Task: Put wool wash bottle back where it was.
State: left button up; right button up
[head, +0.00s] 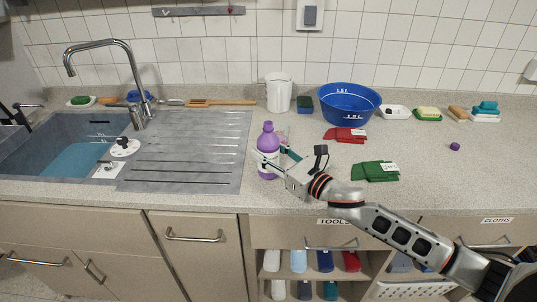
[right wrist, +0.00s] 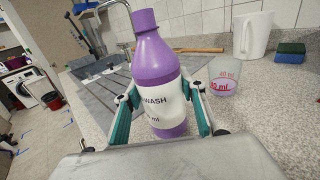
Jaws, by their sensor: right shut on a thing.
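The wool wash bottle (head: 268,140) is purple with a white label and stands upright on the counter, just right of the ribbed drainboard. My right gripper (head: 270,158) reaches it from the right and is shut on it. In the right wrist view the bottle (right wrist: 158,85) sits between the two teal-padded fingers of the gripper (right wrist: 160,112), and part of its label reads "WASH". My left gripper is not in view.
A blue basin (head: 350,104), a white jug (head: 278,92), red cloths (head: 345,134) and green cloths (head: 376,171) stand or lie to the right. A small measuring cup (right wrist: 226,76) is close behind the bottle. The sink (head: 70,150) is at left. Counter right of the green cloths is mostly clear.

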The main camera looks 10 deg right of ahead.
jog(key=shift+f, duration=0.15)
jog(key=shift+f, duration=0.15)
jog(key=o, duration=1.3)
jog(key=shift+r, duration=0.2)
jog(key=shift+s+d+f, duration=0.1)
jog(key=shift+s+d, duration=0.1)
jog(key=shift+s, duration=0.1)
jog(key=b+v, duration=0.1)
jog(key=v, duration=0.9)
jog(key=shift+s, duration=0.1)
jog(key=shift+s+d, duration=0.3)
jog(key=shift+s, duration=0.2)
